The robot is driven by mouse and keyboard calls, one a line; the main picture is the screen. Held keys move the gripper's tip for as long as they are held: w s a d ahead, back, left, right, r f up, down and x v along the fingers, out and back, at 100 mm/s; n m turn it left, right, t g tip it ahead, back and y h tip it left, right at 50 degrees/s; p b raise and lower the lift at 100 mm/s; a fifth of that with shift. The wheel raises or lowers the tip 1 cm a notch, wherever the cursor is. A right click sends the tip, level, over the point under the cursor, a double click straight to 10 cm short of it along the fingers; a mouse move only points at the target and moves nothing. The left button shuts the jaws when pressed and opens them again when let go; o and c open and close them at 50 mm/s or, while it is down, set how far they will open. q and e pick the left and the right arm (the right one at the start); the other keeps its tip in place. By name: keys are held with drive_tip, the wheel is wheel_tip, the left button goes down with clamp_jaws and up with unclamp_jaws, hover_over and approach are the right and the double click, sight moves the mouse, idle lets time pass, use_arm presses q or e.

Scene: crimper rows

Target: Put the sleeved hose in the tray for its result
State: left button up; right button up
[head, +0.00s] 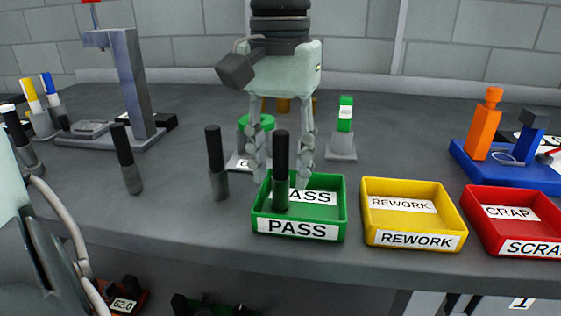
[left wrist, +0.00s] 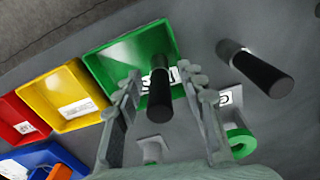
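A sleeved hose (head: 281,160), black above with a grey sleeve below, stands upright in the green PASS tray (head: 298,231). My left gripper (head: 281,181) hangs over this tray, its fingers apart on either side of the hose. In the left wrist view the hose (left wrist: 160,92) shows between the open fingertips (left wrist: 162,78), with gaps at both sides, and its lower end is in the green tray (left wrist: 105,67). Two more sleeved hoses, one nearer (head: 216,165) and one farther left (head: 126,160), stand on the table. My right gripper is not in view.
The yellow REWORK tray (head: 412,240) and red SCRAP tray (head: 515,246) stand right of the green tray, both empty of hoses. A grey press stand (head: 132,85) is at back left. A blue fixture (head: 510,172) with an orange post is at right. The table's front edge is close to the trays.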

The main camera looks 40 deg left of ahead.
sight(281, 132)
use_arm(q)
drive_tip(key=shift+r, duration=0.2)
wheel_tip(281, 132, up, 6)
drive_tip(key=shift+r+p, duration=0.15)
drive_tip(key=shift+p, duration=0.3)
wheel_tip(281, 132, up, 6)
drive_tip(key=shift+f, duration=0.25)
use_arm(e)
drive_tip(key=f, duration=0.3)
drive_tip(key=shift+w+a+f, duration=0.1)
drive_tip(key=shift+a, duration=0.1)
